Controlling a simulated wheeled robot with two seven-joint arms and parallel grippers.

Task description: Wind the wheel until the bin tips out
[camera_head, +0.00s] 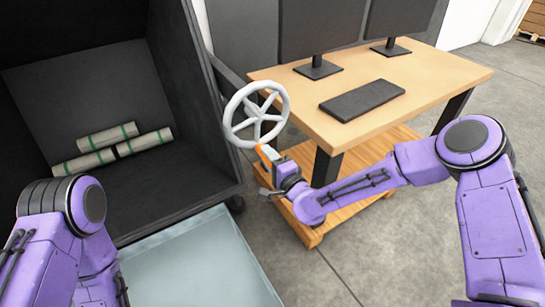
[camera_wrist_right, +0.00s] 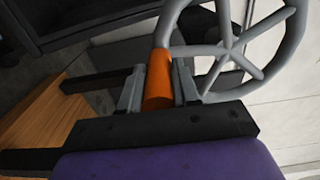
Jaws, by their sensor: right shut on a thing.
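The grey spoked wheel (camera_head: 257,114) stands at the right side of the black bin (camera_head: 180,100), in front of the desk. Its orange handle (camera_head: 268,153) is at the lower part of the rim. My right gripper (camera_head: 269,160) is at that handle. In the right wrist view the orange handle (camera_wrist_right: 158,80) lies between the two fingers of my right gripper (camera_wrist_right: 158,88), which are shut on it. The wheel's rim and spokes (camera_wrist_right: 228,40) rise above it. The bin holds several pale rolls with green bands (camera_head: 107,137). My left arm is at the lower left; its gripper is out of the picture.
A wooden desk (camera_head: 440,75) with two monitors and a black keyboard (camera_head: 362,99) stands right of the wheel. A wooden pallet (camera_head: 300,228) lies below it. A pale grey tray or panel (camera_head: 200,265) lies before the bin. Grey floor is open at right.

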